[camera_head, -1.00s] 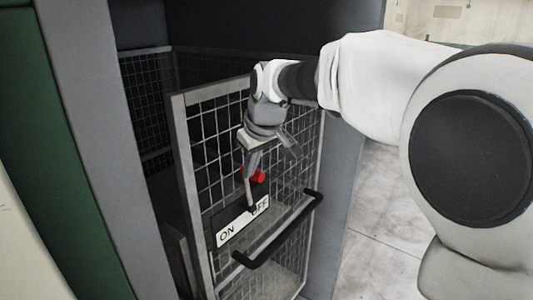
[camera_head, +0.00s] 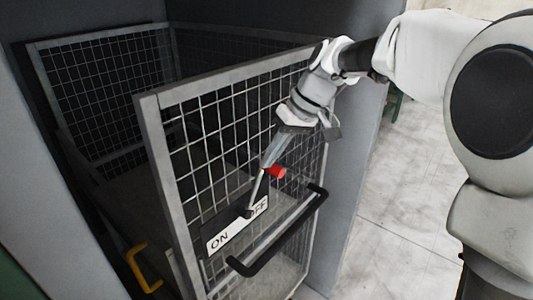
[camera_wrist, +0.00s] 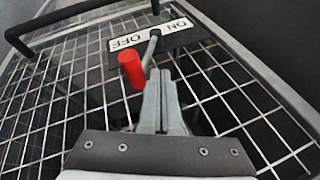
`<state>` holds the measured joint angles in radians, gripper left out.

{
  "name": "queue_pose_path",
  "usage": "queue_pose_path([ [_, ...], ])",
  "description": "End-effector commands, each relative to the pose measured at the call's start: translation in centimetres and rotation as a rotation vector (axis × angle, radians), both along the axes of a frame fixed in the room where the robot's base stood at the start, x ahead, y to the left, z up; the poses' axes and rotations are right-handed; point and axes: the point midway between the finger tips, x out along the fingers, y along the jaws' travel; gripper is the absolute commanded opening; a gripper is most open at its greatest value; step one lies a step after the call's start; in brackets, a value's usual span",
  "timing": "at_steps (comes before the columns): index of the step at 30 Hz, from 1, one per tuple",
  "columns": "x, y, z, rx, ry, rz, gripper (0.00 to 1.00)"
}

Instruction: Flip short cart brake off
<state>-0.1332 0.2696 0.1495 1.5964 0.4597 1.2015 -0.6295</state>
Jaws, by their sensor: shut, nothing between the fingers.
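The brake lever has a thin grey rod and a red knob (camera_head: 275,171). It is mounted on a white plate (camera_head: 222,238) marked ON at left and OFF at right, on the mesh cart's front panel. The lever leans up and right, toward the OFF side. My gripper (camera_head: 266,162) is shut and empty, with its fingertips right beside the red knob, on its left. In the wrist view the shut fingers (camera_wrist: 160,78) lie close to the right of the knob (camera_wrist: 132,68). I cannot tell whether they touch the lever.
The mesh cart (camera_head: 148,104) stands in a dark grey bay. Its black handle bar (camera_head: 285,232) crosses below and right of the plate. A yellow handle (camera_head: 138,268) shows low inside at left. The bay's grey side wall is close on the right, with open floor (camera_head: 405,205) beyond.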

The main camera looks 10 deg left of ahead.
Motion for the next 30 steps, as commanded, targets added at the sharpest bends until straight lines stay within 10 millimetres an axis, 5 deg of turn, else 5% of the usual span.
queue_pose_path([
  [30,2.1,-2.1,-1.4,-0.009,-0.005,-0.010,0.00],
])
